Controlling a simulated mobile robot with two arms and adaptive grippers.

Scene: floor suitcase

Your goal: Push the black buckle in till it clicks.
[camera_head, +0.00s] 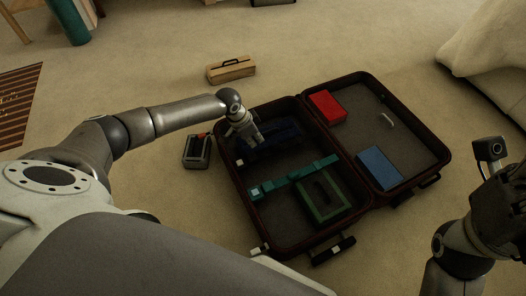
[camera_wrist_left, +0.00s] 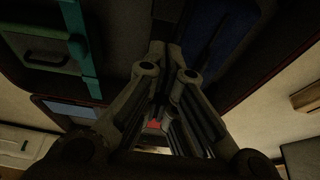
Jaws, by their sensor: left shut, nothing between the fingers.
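The open suitcase (camera_head: 233,201) lies on the floor. I cannot make out a black buckle for certain in its dim left half. A dark blue item (camera_head: 283,130), perhaps a strap or folded cloth, lies at the back of that half. My left gripper (camera_head: 255,140) is over it, shut and empty, pointing down. In the left wrist view the fingers (camera_wrist_left: 167,45) come together, with dark blue material (camera_wrist_left: 215,35) beside them. Whether they touch it I cannot tell. A teal strap (camera_head: 297,176) crosses the same half. My right gripper (camera_head: 503,205) is at the right edge, its fingers unclear.
A green frame-shaped item (camera_head: 321,215) lies front in the left half. The right half holds a red box (camera_head: 327,106) and a blue box (camera_head: 379,167). A wooden box (camera_head: 231,70) and a grey case (camera_head: 197,152) stand outside.

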